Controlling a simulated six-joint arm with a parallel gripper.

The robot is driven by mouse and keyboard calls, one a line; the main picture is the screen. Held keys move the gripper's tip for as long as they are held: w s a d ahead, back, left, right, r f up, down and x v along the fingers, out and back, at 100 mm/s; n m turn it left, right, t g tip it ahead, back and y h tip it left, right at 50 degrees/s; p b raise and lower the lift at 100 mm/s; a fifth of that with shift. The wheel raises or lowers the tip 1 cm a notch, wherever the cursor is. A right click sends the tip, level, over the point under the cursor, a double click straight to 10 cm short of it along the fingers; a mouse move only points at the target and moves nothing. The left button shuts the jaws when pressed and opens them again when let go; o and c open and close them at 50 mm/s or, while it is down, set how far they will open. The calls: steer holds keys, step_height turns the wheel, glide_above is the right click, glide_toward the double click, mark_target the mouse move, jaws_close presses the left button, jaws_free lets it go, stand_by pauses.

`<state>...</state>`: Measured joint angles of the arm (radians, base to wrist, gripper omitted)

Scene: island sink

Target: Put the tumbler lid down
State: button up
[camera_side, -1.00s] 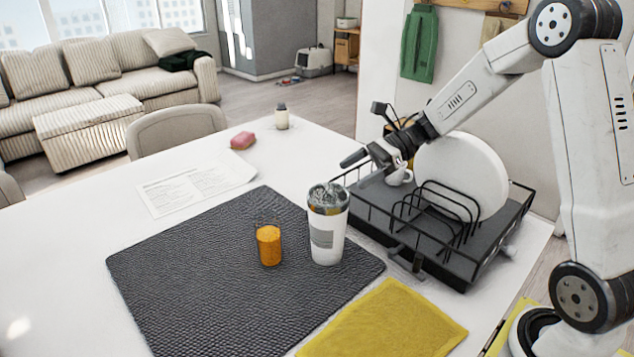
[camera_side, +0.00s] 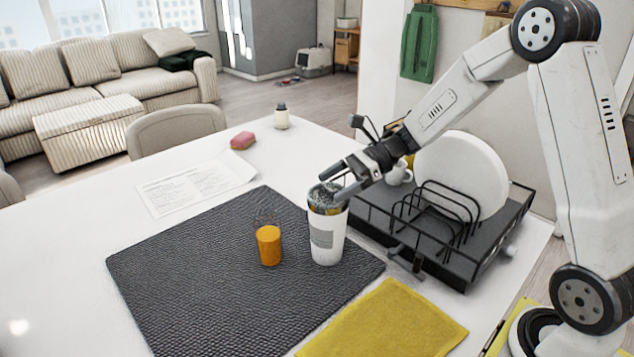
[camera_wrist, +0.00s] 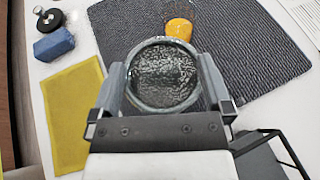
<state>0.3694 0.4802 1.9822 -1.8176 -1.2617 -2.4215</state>
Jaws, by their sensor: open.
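A white tumbler (camera_side: 326,243) with a grey label stands upright on the dark textured mat (camera_side: 200,280). Its clear, dark-looking lid (camera_side: 322,196) is on top; from above it is a round grey disc with a pale rim in the wrist view (camera_wrist: 165,76). My gripper (camera_side: 336,181) is at the tumbler's top, fingers apart. In the wrist view my gripper (camera_wrist: 163,72) has one finger on each side of the lid. I cannot tell whether either finger touches it. The fingers partly hide the lid in the side view.
A glass of orange drink (camera_side: 269,244) stands just left of the tumbler. A black dish rack (camera_side: 450,262) with a white plate (camera_side: 462,175) and small cup (camera_side: 398,174) is at right. A yellow cloth (camera_side: 385,322) lies in front. The mat's left part is clear.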

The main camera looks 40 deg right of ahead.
jaws_close()
steer(key=shift+r, duration=0.1)
steer(key=shift+r, duration=0.4)
steer(key=r, duration=0.2)
steer(key=shift+s+r, duration=0.2)
steer(key=shift+r, duration=0.1)
steer(key=s+r, duration=0.9)
steer(key=s, duration=0.4)
steer(key=shift+s+r, duration=0.2)
steer(key=shift+s, duration=0.15)
